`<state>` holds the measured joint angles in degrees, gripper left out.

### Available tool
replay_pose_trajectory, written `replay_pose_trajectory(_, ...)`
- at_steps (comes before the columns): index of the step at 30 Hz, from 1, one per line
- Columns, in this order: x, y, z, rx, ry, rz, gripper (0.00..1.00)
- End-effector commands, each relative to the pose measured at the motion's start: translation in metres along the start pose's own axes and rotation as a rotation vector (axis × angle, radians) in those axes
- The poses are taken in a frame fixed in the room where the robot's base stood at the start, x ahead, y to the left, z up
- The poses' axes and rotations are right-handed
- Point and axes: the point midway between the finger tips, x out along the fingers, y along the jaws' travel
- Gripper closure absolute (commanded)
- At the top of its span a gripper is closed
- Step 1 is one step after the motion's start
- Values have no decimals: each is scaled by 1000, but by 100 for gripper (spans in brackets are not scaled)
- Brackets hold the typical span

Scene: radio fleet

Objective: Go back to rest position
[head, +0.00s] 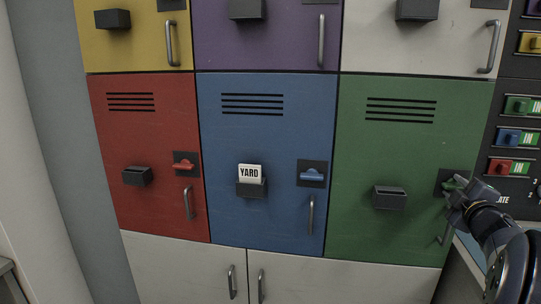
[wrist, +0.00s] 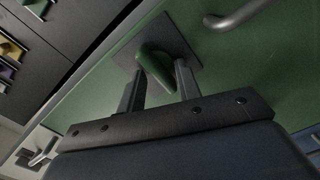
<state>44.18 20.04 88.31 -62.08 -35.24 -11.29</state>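My gripper (head: 455,192) is at the right of the green locker door (head: 390,150), in front of its latch plate. In the wrist view my gripper (wrist: 160,85) has its two fingers apart, with the green latch knob (wrist: 155,68) between or just beyond their tips. I cannot tell whether either finger touches the knob. The green door is closed, and its empty black card holder (head: 389,198) is left of my gripper.
The blue locker (head: 265,130) has a YARD card (head: 250,174) in its holder. The red locker (head: 150,130) is closed, with an empty-looking holder. White cabinets (head: 185,268) lie below. A dark panel (head: 518,180) with coloured tags stands at the right.

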Motion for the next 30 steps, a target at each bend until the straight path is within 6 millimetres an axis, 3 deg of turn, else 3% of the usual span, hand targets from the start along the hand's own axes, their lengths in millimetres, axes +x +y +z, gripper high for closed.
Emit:
replay_pose_trajectory(10, 0, 3, 0, 272, 0, 0, 67)
replay_pose_trajectory(30, -2, 1, -1, 321, -18, 1, 67)
